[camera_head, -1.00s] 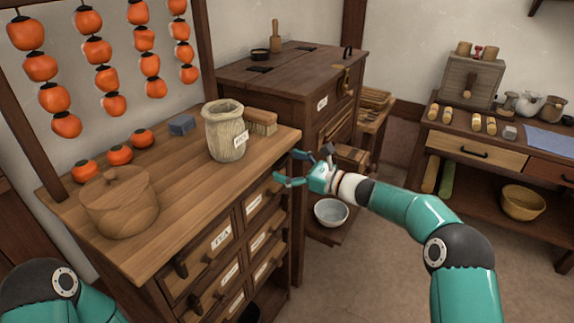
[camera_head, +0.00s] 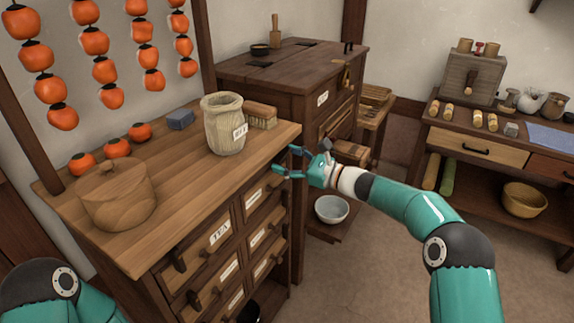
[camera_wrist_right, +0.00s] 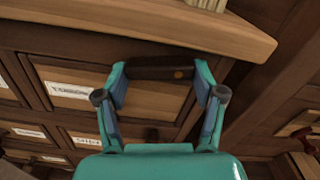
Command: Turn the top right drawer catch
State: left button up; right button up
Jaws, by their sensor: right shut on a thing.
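The wooden drawer chest stands at the left of the head view. Its top right drawer (camera_head: 262,195) has a white label, which also shows in the wrist view (camera_wrist_right: 70,91). The catch (camera_wrist_right: 155,72) is a dark wooden bar with a brass-coloured pin, lying across the upper edge of this drawer, roughly level in the wrist view. My right gripper (camera_head: 282,162) is at the drawer front. In the wrist view its fingers (camera_wrist_right: 161,82) close on the two ends of the catch. In the head view the fingers hide most of the catch. My left gripper is out of view.
The chest top (camera_head: 180,190) overhangs just above my right gripper. A ribbed jar (camera_head: 222,128), a brush (camera_head: 262,118) and a lidded wooden pot (camera_head: 118,198) stand on it. A darker cabinet (camera_head: 290,75) stands behind. Floor to the right is open.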

jog(key=shift+w+f+n+b, duration=0.1)
jog(key=shift+n+b, duration=0.5)
jog(key=shift+n, duration=0.1)
jog(key=o, duration=1.1)
jog(key=shift+o, duration=0.2)
jog(key=shift+d, duration=0.1)
jog(key=v, duration=1.2)
